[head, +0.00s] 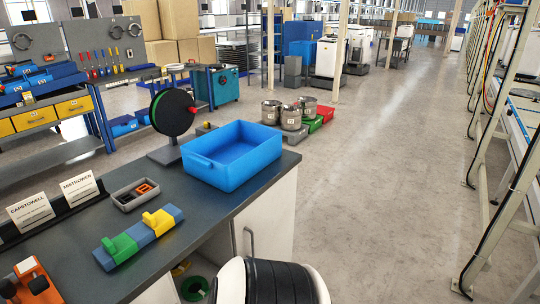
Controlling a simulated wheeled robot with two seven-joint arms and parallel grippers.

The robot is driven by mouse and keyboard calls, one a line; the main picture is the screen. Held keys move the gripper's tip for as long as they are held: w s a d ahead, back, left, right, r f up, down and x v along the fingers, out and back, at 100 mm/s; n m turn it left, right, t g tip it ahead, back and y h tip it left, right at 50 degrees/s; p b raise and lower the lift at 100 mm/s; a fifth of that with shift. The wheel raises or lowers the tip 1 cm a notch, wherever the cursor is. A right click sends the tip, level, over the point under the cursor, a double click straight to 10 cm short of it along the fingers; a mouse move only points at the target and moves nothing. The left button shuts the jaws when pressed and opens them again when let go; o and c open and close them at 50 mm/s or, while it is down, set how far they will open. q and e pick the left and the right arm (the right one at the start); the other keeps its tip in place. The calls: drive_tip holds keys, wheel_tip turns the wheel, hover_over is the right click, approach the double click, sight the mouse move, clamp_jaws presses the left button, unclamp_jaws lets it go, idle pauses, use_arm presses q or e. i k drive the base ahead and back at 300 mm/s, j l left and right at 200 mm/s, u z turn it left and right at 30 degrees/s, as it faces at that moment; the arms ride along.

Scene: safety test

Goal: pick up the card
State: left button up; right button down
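Two white printed cards stand upright in a long black holder on the dark worktop (215,208) at the left. The left card (31,212) appears to read "CAPSTOWELL". The right card (79,188) appears to read "MISTRUVEN" or similar. The small print is too fine to read. Neither gripper shows in the head view, and nothing touches the cards.
Near the cards are a grey tray (124,200) with small orange and black parts, a blue block (140,236) with green and yellow pieces, and an orange-black device (32,283). A blue bin (247,150) and black reel (173,112) stand farther back. Floor at right is clear.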

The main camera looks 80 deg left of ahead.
sight(78, 190)
drive_tip(key=u, duration=4.6)
drive_tip(key=l+u, duration=0.25)
drive_tip(key=u, duration=0.15)
drive_tip(key=l+u, duration=0.6)
drive_tip(key=u, duration=0.15)
drive_tip(key=l+u, duration=0.25)
drive_tip(key=u, duration=0.15)
drive_tip(key=k+j, duration=0.05)
